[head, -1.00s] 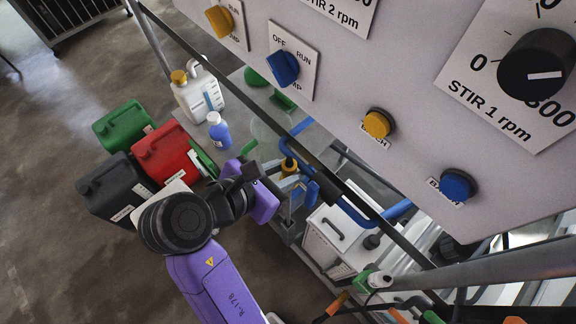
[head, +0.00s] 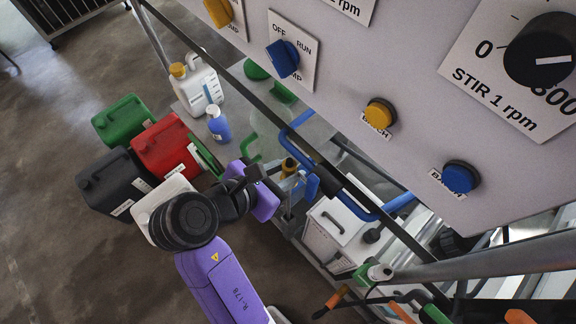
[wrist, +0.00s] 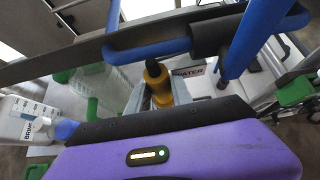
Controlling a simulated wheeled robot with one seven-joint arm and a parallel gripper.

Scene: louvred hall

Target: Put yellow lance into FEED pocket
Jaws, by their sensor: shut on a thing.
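The yellow lance (head: 289,166) shows as a small yellow body with a dark top beside my gripper (head: 284,185) in the head view. In the wrist view the lance (wrist: 157,84) stands roughly upright just beyond my purple gripper housing, which hides its lower part. My gripper is shut on it. A pale pocket or holder with a label reading WATER (wrist: 188,72) is just behind and to the right of the lance. I cannot make out a FEED label or where the lance's lower end is.
Blue handle tubing (head: 352,208) and a dark rail run close beside the gripper. A white box (head: 335,232) is to its right. Red (head: 163,147), green (head: 120,119) and black (head: 112,182) cans and a white jug (head: 196,88) are to the left. A control panel (head: 400,60) overhangs.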

